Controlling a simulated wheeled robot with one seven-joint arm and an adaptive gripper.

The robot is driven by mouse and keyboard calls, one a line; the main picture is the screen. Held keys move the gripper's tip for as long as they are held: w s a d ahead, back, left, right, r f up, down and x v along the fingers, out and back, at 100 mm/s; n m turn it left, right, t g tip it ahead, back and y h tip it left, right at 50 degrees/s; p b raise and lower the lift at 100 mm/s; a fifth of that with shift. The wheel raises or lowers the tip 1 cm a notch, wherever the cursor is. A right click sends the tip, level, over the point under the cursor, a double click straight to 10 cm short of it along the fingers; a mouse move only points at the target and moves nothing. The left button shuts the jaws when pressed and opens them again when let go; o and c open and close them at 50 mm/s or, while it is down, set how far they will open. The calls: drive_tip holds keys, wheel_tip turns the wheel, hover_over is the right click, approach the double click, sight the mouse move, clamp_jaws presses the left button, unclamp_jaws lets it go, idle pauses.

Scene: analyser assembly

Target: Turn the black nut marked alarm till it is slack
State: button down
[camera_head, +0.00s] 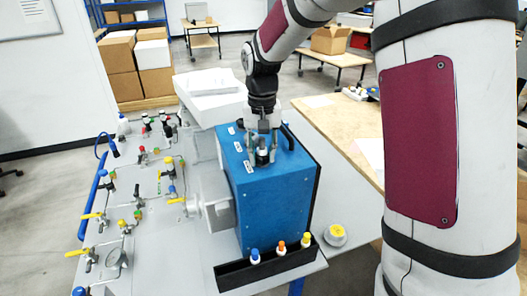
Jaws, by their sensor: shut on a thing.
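The blue analyser box (280,205) stands on the grey bench, and small white labels (248,166) lie along the left of its top; their words are too small to read. My gripper (262,151) points down onto the top of the box. Its fingers are shut on a black nut (262,157) near the front label, with a finger at either side of it. I cannot read whether this is the alarm nut, and the fingers partly hide it. Any other nuts behind it are hidden by my gripper.
A black handle (288,137) rises just right of my gripper. A black tray (238,276) with small coloured-cap bottles lies before the box, and a yellow-and-white round thing (335,235) sits right of it. Valves and pipes (120,224) fill the left bench.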

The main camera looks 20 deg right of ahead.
drive_tip(key=n+p, duration=0.1)
drive_tip(key=n, duration=0.7)
drive_tip(key=shift+p, duration=0.35)
drive_tip(key=n+p, duration=0.1)
drive_tip(key=n, duration=0.3)
drive_tip(key=shift+s, duration=0.1)
drive_tip(key=n, duration=0.3)
drive_tip(key=shift+n, duration=0.3)
drive_tip(key=c, duration=1.4)
unclamp_jaws()
